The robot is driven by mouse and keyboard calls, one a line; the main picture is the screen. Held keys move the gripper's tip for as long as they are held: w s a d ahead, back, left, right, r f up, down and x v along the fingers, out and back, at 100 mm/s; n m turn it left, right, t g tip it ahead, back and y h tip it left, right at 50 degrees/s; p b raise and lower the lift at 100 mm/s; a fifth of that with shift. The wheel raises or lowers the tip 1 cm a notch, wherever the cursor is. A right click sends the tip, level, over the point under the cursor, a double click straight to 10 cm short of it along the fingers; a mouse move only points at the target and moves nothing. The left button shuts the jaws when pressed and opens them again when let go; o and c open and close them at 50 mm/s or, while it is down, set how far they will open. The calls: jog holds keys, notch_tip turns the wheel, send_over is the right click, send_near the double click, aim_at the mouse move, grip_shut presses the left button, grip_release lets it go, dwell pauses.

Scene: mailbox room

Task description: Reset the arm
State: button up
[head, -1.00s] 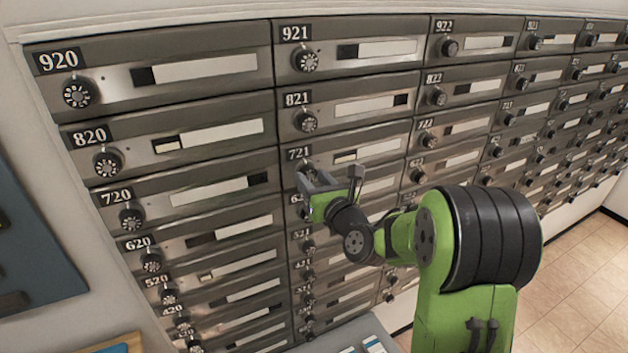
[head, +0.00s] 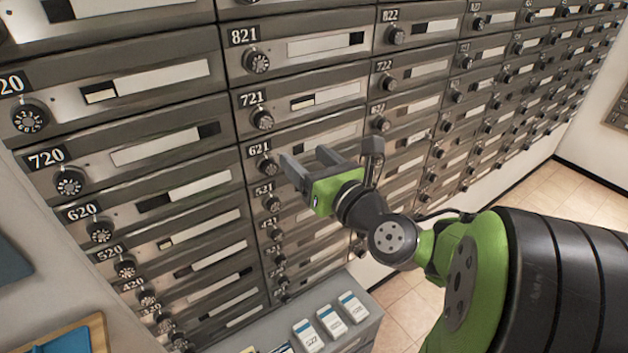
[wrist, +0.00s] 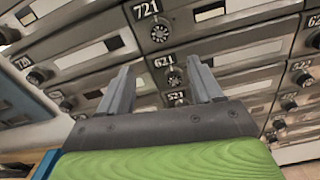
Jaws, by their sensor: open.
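My green arm reaches in from the right in the head view, and its gripper (head: 305,168) stands in front of the mailbox wall near box 621 (head: 257,152). The two grey fingers are apart with nothing between them. In the wrist view my gripper (wrist: 160,82) is also open and empty, with the dial of box 621 (wrist: 175,77) seen between the fingertips. I cannot tell the exact gap between the fingertips and the boxes.
A grey surface with several white and blue cards (head: 331,322) lies below the boxes. A wooden-edged tray (head: 98,335) is at the lower left. Tiled floor (head: 540,188) is open at the right.

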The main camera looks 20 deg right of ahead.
jog(key=shift+s+d+b, duration=0.15)
jog(key=shift+s+b, duration=0.3)
jog(key=shift+s, duration=0.45)
jog(key=s+a+f+n+g+y, duration=0.1)
jog(key=s+a+f+n+g, duration=0.6)
jog(key=n, duration=1.1)
jog(key=s+d+f+n+g+h, duration=0.2)
jog(key=s+n, duration=0.4)
jog(key=n, duration=0.2)
jog(key=s+d+f+n+g+h, duration=0.1)
jog(key=s+f+n+g+h, duration=0.1)
jog(key=s+n, duration=0.4)
jog(key=f+n+g, duration=0.1)
jog(key=n, duration=0.2)
jog(key=shift+s+d, duration=0.25)
jog(key=shift+d, duration=0.15)
